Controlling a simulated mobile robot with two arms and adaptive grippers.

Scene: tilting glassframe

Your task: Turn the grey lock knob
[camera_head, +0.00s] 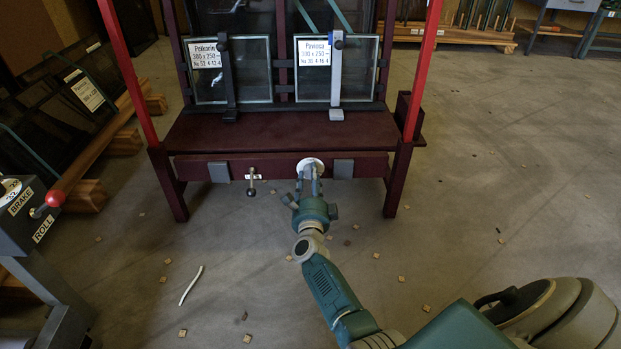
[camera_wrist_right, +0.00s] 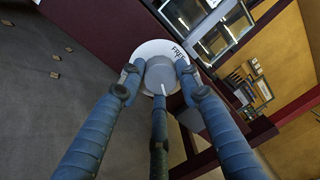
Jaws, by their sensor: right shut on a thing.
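The grey lock knob (camera_wrist_right: 161,74) sits in the middle of a round white plate (camera_head: 311,163) on the front beam of the dark red frame. The plate also shows in the right wrist view (camera_wrist_right: 146,48), with partly covered lettering that seems to begin "FRE". My right gripper (camera_head: 309,177) reaches up to the knob from below in the head view. In the right wrist view its fingers (camera_wrist_right: 158,82) close around the knob's sides, with a third finger below. A thin pale pointer mark shows on the knob. My left gripper is not in view.
The dark red frame (camera_head: 280,131) holds two small glass panes with labels. A brake box with a red-knobbed lever (camera_head: 54,198) stands at left. Small wooden bits and a white strip (camera_head: 191,285) lie on the floor.

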